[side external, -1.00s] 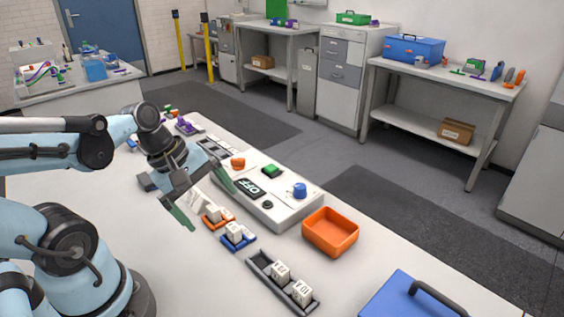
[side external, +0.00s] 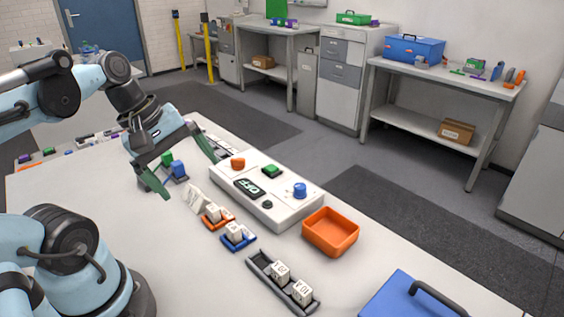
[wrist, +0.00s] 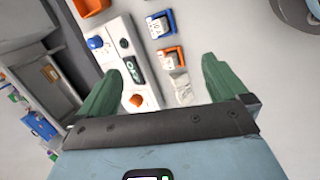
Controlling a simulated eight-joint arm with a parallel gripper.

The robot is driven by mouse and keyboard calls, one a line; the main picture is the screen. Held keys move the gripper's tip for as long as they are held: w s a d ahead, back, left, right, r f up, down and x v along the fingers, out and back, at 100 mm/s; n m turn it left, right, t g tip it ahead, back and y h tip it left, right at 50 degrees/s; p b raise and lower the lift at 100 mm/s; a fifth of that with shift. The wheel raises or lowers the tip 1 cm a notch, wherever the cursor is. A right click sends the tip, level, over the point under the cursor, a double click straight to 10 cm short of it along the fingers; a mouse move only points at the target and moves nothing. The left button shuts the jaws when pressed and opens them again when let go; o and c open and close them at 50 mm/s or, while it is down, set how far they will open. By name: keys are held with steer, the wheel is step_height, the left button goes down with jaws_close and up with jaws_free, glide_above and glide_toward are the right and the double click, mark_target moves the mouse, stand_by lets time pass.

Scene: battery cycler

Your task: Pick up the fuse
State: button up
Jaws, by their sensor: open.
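Several white labelled blocks look like fuses; I cannot tell which one the task means. One stands in an orange holder (side external: 214,221), one in a blue holder (side external: 238,243), and two (side external: 280,271) sit in a long dark tray (side external: 262,270). My gripper (side external: 189,178) is open and empty, with green fingers spread, above the table and beyond the holders. The fingers also show in the wrist view (wrist: 155,85).
A white cycler box (side external: 265,200) with an OFF display, orange and green buttons and a blue knob stands right of the holders. An orange bin (side external: 330,232) and blue case (side external: 410,297) lie nearer.

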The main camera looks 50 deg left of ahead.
mark_target(235, 226)
steer(key=w+m, duration=0.1)
steer(key=m, duration=0.2)
steer(key=w+d+f+m+t+y, duration=0.1)
steer(key=w+m, duration=0.1)
steer(key=m, duration=0.1)
steer(key=w+f+m, duration=0.1)
steer(key=w+m, duration=0.1)
steer(key=m, duration=0.1)
steer(key=shift+d+f, duration=0.25)
steer(key=shift+d, duration=0.15)
steer(key=w+m, duration=0.1)
steer(key=m, duration=0.1)
steer(key=d+m+t, duration=0.1)
steer(key=m, duration=0.1)
steer(key=w+d+m+t, duration=0.1)
steer(key=m, duration=0.1)
steer(key=shift+w+d+f+y, duration=0.2)
steer(key=shift+w+f+y, duration=0.15)
steer(key=shift+y, duration=0.05)
steer(key=shift+c, duration=0.5)
steer(key=shift+w+d+m, duration=0.1)
steer(key=shift+m, duration=0.4)
steer(key=shift+c, duration=1.1)
steer(key=c, duration=0.4)
